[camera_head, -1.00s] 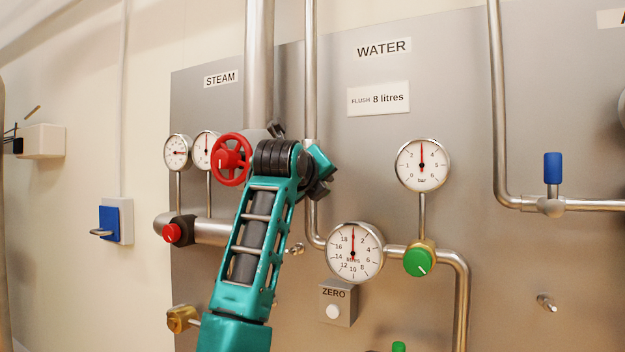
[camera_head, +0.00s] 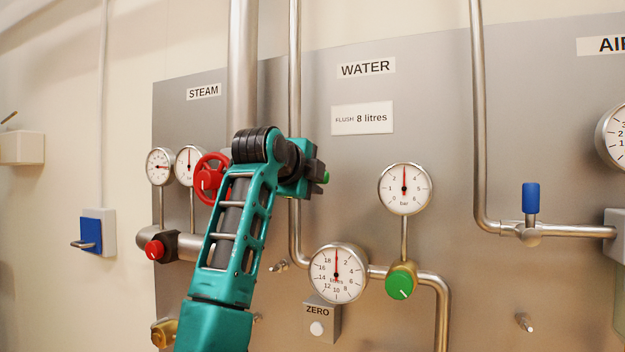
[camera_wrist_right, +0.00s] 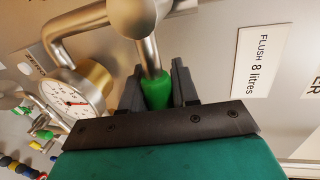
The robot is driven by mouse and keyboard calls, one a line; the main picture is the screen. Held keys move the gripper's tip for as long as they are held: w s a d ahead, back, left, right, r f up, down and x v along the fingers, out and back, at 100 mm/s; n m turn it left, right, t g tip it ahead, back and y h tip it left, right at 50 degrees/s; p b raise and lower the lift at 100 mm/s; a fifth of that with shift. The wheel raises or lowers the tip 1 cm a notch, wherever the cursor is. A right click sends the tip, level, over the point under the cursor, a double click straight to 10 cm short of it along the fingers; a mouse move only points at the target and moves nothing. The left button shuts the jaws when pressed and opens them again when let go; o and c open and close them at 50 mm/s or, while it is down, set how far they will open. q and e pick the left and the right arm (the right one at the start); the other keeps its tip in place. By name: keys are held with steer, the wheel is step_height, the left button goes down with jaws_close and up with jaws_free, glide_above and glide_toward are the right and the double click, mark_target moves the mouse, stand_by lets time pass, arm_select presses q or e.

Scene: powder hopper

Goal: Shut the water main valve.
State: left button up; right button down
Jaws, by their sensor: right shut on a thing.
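The water main valve is a lever valve with a green handle (camera_wrist_right: 157,92) on a metal stem. In the right wrist view the stem runs up to the round valve body (camera_wrist_right: 132,15) on the pipe. My right gripper (camera_wrist_right: 160,88) is shut on the green handle, one dark finger on each side. In the head view my right gripper (camera_head: 314,176) is in front of the vertical water pipe (camera_head: 295,80), below the WATER label (camera_head: 366,68). My left gripper is out of view.
A round pressure gauge (camera_head: 404,188) is right of the gripper. Below are the litre gauge (camera_head: 337,273), a green knob (camera_head: 399,284) and the ZERO button box (camera_head: 322,322). The red steam handwheel (camera_head: 207,178) is close behind my arm. A blue lever (camera_head: 530,197) is at right.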

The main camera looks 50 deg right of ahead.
steer(key=shift+r+n, duration=0.3)
stand_by(0.4)
steer(key=c, duration=1)
jaws_free()
steer(key=shift+o, duration=0.2)
steer(key=shift+s+a, duration=0.1)
steer(key=shift+a, duration=0.3)
steer(key=b+v, duration=0.1)
steer(key=v, duration=1.1)
